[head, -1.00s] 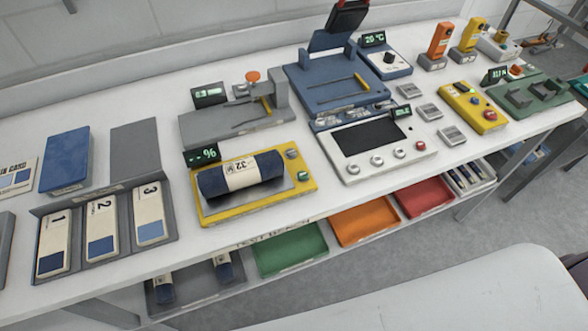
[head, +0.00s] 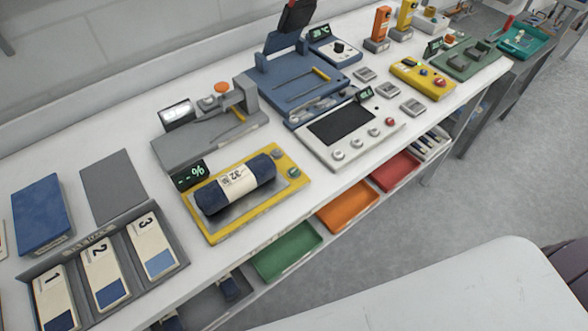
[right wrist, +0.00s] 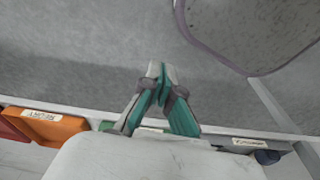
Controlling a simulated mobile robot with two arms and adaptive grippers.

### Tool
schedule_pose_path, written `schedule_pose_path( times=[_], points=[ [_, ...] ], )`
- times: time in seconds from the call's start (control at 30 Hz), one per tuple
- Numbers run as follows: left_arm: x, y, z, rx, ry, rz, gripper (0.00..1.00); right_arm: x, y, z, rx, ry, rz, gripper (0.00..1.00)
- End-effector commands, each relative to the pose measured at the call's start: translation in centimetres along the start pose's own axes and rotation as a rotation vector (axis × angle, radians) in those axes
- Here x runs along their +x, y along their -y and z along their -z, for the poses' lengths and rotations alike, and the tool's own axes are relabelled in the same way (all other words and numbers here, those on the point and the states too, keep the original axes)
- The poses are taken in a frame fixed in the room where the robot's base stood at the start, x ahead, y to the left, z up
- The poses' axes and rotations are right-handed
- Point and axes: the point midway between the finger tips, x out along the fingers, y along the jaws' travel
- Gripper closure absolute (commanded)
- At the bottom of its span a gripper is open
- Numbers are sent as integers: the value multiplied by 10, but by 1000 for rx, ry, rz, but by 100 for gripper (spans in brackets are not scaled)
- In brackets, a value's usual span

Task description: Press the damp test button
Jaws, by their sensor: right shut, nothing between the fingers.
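A yellow tester (head: 215,236) with a dark blue fabric roll (head: 212,200) lying on its metal plate sits near the front of the bench in the head view. Its small black display (head: 190,174) reads "--%". My right gripper (right wrist: 160,70) shows only in the right wrist view, shut and empty, over the grey floor and away from the bench. My left gripper is not in view.
A grey clamp device (head: 190,145) stands behind the tester, and a white panel (head: 310,150) with several knobs stands right of it. Numbered sample cards lie in a grey holder (head: 180,250) at left. Green (head: 287,250), orange (head: 347,208) and red (head: 395,173) trays sit below the benchtop.

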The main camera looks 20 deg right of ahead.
Motion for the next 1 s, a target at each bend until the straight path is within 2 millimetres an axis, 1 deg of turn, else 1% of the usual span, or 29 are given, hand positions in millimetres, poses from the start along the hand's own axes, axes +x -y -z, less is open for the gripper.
schedule_pose_path(
  times=[0.03,0.17,0.2,0.27,0.3,0.37,0.4,0.47,0.5,0.57,0.6,0.67,0.7,0.77,0.8,0.87,0.9,0.97,1.0],
  points=[
    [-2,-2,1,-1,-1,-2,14,-10,0,11,1,-10,-1,100],
    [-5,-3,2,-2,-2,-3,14,-40,-2,42,6,-30,-2,100],
    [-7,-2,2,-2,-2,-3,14,-53,-3,53,7,-38,-3,100],
    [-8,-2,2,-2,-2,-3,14,-74,-4,68,10,-47,-4,100],
    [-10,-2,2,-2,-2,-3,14,-89,-5,78,12,-54,-5,100],
    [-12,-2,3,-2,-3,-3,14,-112,-6,91,14,-64,-7,100],
    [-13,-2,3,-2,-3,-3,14,-129,-6,99,15,-72,-7,100],
    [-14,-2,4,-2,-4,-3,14,-154,-7,110,17,-83,-9,100],
    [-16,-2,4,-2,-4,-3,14,-171,-8,117,18,-90,-10,100],
    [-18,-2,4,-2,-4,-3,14,-198,-10,126,18,-104,-14,100],
    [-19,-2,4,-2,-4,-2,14,-217,-11,132,15,-116,-18,100],
    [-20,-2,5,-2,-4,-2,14,-245,-14,141,7,-140,-30,100],
    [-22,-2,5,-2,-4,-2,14,-264,-18,148,-4,-161,-43,100],
    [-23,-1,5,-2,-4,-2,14,-290,-25,161,-28,-206,-75,100],
    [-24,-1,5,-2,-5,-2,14,-306,-30,171,-51,-243,-102,100],
    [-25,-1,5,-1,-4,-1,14,-328,-40,189,-94,-311,-155,100],
    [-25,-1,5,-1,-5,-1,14,-341,-46,202,-128,-360,-195,100],
    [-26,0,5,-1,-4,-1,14,-360,-57,223,-184,-437,-263,100],
    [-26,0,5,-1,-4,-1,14,-372,-63,237,-225,-490,-313,100]
  ],
)
